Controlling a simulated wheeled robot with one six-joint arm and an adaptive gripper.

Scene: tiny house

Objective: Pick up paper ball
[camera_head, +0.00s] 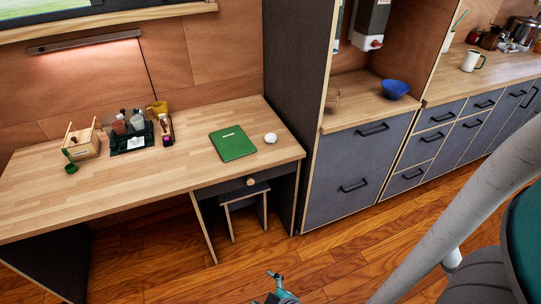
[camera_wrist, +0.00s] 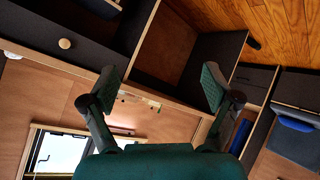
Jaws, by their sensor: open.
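A small white crumpled paper ball (camera_head: 270,138) lies on the wooden desk (camera_head: 185,175), near its right end. It is just right of a green book (camera_head: 233,143) and apart from it. My gripper (camera_head: 277,280) shows partly at the bottom edge of the head view, in front of the desk and well away from the ball. In the wrist view my gripper (camera_wrist: 158,82) has its two fingers spread wide with nothing held between them. I cannot make out the paper ball in the wrist view.
A wooden box (camera_head: 82,142) and a dark tray (camera_head: 132,137) with bottles stand at the desk's back left. A dark tall panel (camera_head: 292,100) borders the desk's right end. A stool (camera_head: 245,200) is under the desk. The desk's front middle is clear.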

